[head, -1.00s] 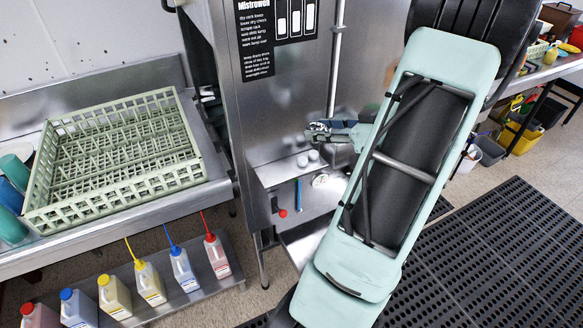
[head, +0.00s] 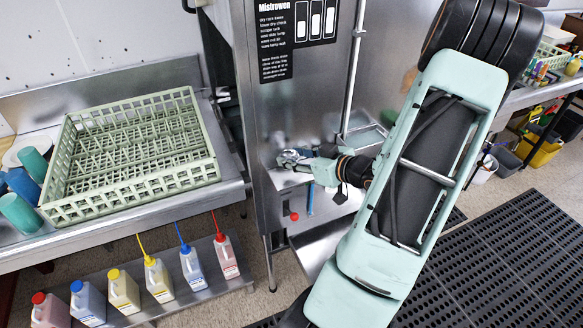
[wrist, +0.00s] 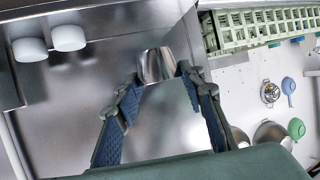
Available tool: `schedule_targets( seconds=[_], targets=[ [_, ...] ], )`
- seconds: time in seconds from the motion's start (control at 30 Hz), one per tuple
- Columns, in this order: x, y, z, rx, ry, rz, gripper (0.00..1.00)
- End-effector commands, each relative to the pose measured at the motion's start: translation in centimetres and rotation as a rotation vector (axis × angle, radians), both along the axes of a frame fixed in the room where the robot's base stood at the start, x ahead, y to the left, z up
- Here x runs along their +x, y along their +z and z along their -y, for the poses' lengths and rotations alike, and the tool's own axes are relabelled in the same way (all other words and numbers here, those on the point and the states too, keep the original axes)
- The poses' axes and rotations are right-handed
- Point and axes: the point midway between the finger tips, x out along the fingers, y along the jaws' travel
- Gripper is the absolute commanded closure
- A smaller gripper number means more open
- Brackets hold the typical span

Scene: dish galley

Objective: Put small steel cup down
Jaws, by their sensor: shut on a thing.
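The small steel cup (wrist: 156,64) shows in the wrist view as a shiny curved piece between my fingertips. My gripper (wrist: 160,76) is shut on it, with one blue-padded finger on each side. The cup is hard to make out there against the gripper and bare steel. I cannot tell whether the cup touches the ledge.
Two white round pieces (wrist: 50,44) are near the gripper in the wrist view. A green dish rack (head: 135,150) stands on the counter at left, beside teal and blue cups (head: 25,185). Several bottles (head: 123,290) line a low shelf. The dish machine's panel (head: 285,85) rises behind the gripper.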

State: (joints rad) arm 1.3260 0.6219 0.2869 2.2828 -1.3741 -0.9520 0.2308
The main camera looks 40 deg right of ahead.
Motion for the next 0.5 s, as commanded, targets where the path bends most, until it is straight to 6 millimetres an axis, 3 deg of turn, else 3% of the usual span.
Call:
schedule_targets(
  seconds=[0.23,0.5],
  targets=[
    [0.4,-3.1,-0.5,0.004,-0.001,-0.001,0.80],
    [0.4,-3.7,-0.5,0.000,0.001,0.000,0.80]
  ],
)
